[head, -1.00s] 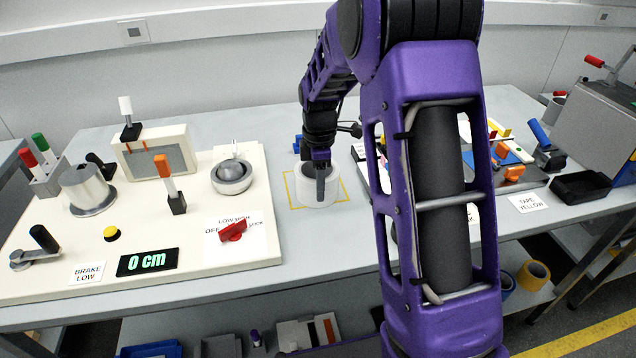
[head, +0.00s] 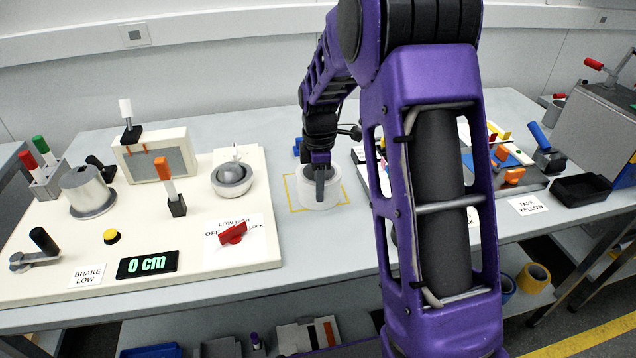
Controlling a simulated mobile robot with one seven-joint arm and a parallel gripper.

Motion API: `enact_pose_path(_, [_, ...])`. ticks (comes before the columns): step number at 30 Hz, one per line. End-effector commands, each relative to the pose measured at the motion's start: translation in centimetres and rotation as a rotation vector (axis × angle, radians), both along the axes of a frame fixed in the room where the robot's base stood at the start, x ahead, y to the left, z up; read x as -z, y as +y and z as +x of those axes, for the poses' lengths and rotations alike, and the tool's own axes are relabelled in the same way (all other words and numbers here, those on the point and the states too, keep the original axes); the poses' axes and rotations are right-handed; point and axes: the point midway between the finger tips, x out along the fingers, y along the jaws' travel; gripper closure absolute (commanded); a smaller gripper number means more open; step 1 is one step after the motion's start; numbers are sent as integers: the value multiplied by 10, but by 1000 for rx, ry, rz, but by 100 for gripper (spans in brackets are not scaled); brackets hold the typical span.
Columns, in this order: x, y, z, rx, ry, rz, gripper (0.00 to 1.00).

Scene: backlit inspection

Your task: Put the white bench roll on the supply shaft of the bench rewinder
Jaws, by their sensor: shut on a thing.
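The white bench roll (head: 309,191) stands upright on the bench inside a yellow marked square (head: 341,204). My gripper (head: 320,186) reaches down at the roll and is shut on its wall, with one finger in front of or inside the ring. The bench rewinder (head: 240,262) is the cream board on the left. A round metal hub with a pale centre post (head: 232,176) sits at its right, and a metal drum (head: 86,190) at its left. I cannot tell for certain which is the supply shaft.
An orange-handled lever (head: 169,180), a red knob (head: 233,233) and a display reading 0 cm (head: 147,263) are on the board. My arm hides part of the bench's middle. A black tray (head: 582,188) lies right.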

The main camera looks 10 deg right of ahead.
Motion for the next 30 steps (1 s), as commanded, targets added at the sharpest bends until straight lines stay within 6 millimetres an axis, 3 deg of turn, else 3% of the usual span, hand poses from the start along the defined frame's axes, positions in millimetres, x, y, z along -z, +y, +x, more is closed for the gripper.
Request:
enact_pose_path(8, [-4,-1,1,1,-3,0,100])
enact_pose_path(30, [-46,0,1,0,-4,1,100])
